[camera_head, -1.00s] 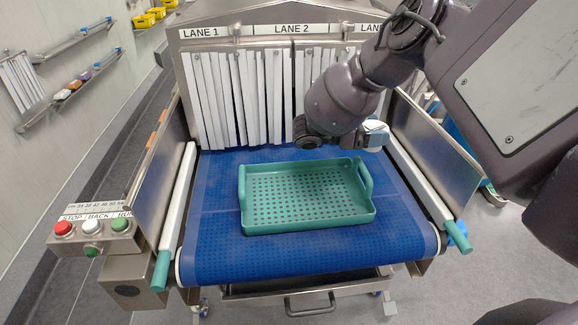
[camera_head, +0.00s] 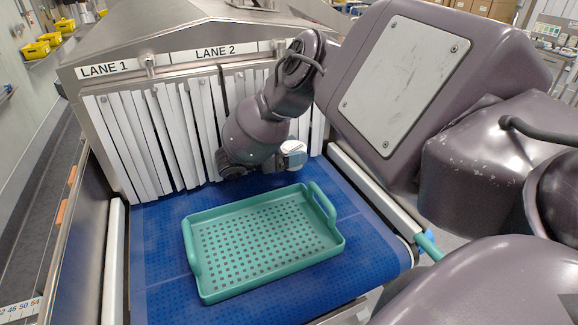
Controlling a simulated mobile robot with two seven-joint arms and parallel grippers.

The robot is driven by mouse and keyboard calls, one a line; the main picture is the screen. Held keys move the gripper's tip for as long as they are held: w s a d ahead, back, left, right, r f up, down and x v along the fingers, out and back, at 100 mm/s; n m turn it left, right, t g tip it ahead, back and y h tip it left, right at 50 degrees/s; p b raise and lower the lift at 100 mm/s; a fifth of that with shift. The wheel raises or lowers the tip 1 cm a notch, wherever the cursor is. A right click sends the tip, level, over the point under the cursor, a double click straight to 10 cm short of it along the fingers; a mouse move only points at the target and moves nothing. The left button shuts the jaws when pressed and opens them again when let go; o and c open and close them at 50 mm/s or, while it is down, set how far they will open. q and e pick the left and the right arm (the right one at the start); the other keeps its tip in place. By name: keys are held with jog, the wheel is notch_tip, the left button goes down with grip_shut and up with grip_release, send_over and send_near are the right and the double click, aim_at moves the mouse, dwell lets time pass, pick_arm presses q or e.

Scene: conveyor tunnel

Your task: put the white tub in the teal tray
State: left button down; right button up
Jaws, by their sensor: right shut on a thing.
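The teal tray (camera_head: 262,243) lies on the blue belt in front of the strip curtain; it is empty, with a perforated floor and a raised handle at each end. The white tub (camera_head: 293,155) shows beyond the tray's far edge, close to the curtain, partly covered by my right arm. My right gripper (camera_head: 281,160) is shut on the white tub; its fingers are mostly hidden behind my wrist. I cannot tell how high the tub is above the belt. My left gripper is not in view.
The white strip curtain (camera_head: 150,140) hangs under the LANE 1 and LANE 2 signs, just behind my right wrist. The blue belt (camera_head: 160,245) has bare room around the tray. Side rails with white rollers (camera_head: 112,262) flank the belt.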

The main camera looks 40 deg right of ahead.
jog(key=shift+f, duration=2.1)
jog(key=o, duration=1.1)
jog(key=shift+f, duration=0.1)
jog(key=shift+o, duration=0.8)
